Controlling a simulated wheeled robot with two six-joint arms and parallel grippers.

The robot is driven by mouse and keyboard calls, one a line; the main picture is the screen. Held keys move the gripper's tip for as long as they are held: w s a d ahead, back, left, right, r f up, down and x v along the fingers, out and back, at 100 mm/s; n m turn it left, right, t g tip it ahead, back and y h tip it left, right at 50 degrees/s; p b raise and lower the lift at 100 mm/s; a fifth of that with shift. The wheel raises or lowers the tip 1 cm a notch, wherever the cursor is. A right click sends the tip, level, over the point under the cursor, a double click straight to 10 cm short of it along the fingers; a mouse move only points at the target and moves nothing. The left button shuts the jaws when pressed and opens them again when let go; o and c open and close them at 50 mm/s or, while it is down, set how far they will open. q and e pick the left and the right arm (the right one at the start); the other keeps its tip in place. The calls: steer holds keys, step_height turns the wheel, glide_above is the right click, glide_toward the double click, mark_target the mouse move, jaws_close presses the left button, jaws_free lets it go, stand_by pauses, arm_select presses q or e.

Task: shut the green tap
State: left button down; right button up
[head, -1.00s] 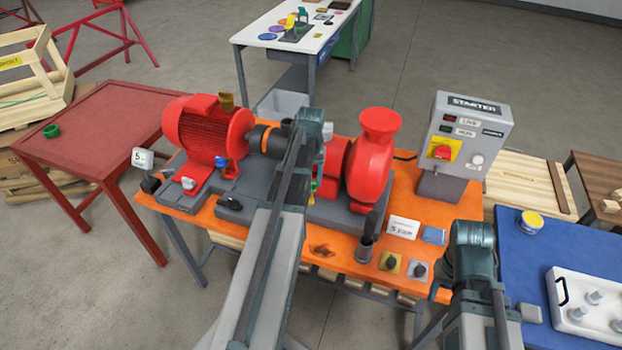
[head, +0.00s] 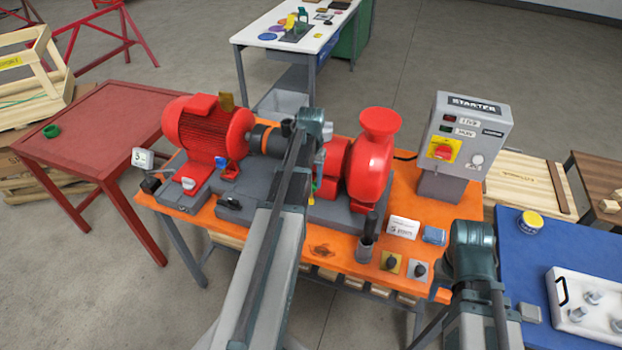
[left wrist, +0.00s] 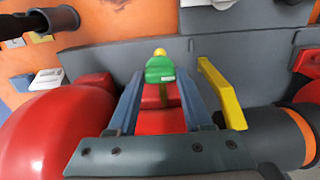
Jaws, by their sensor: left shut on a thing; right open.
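The green tap (left wrist: 160,70) shows in the left wrist view, with a small yellow tip beyond it and something red just below. My left gripper (left wrist: 160,82) has its two blue-grey fingers on either side of the green part and is shut on it. In the head view only a sliver of green (head: 313,186) shows beside my left arm, which hides the rest of the tap and the fingers. The tap's exact lever angle is hard to tell. My right arm is at the lower right of the head view; its fingers are not visible.
A yellow bar (left wrist: 221,92) stands close beside the fingers. The red motor (head: 205,128) and red pump (head: 371,170) flank the place on the orange table (head: 290,238). The starter box (head: 462,140) is at right. The front of the table holds a grey cup (head: 365,248).

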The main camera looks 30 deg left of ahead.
arm_select(q)
steer(key=shift+c, duration=1.6)
jaws_free()
steer(key=shift+r, duration=0.15)
step_height(320, 180, up, 14)
steer(key=p, duration=1.3)
steer(key=shift+f+p, duration=0.2)
steer(key=shift+p, duration=0.2)
